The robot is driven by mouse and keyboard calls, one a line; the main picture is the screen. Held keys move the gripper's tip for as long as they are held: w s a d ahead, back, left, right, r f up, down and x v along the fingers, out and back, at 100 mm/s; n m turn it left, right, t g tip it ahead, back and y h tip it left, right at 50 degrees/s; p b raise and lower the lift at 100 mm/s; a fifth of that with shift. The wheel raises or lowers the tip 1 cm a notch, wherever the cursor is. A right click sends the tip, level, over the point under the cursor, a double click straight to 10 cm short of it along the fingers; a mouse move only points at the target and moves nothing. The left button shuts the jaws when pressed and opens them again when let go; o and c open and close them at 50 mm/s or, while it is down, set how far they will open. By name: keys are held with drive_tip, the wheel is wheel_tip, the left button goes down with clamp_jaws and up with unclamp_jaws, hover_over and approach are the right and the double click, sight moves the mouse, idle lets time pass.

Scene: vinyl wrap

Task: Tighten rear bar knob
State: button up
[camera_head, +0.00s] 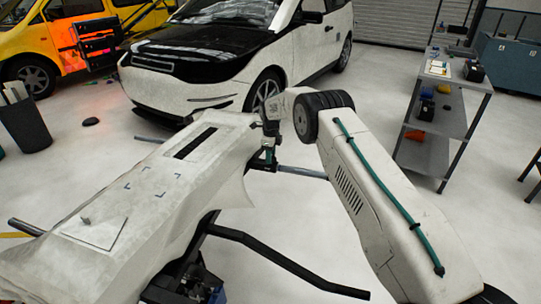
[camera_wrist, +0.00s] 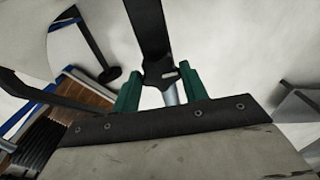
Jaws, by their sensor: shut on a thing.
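My gripper (camera_head: 267,156) is at the far right side of the white-draped stand in the head view, by a grey bar (camera_head: 302,172) that sticks out to the right. In the wrist view, the two green fingers of my gripper (camera_wrist: 159,72) stand on either side of a dark knob (camera_wrist: 157,78) and are shut on it. A pale metal rod (camera_wrist: 171,96) shows just below the knob. A dark flat bar (camera_wrist: 147,28) runs up from it. The knob is too small to make out in the head view, and its tightness cannot be told.
The white-draped panel (camera_head: 150,190) lies left of my arm, with a small white plate (camera_head: 95,232) on it. A black bent bar (camera_head: 285,262) juts out low in front. A white car (camera_head: 215,55) stands behind. A grey shelf rack (camera_head: 430,125) stands right, with open floor before it.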

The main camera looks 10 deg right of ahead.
drive_tip(key=shift+m, duration=1.3)
drive_tip(key=o, duration=1)
wheel_tip(320, 180, up, 8)
drive_tip(key=shift+f, duration=0.1)
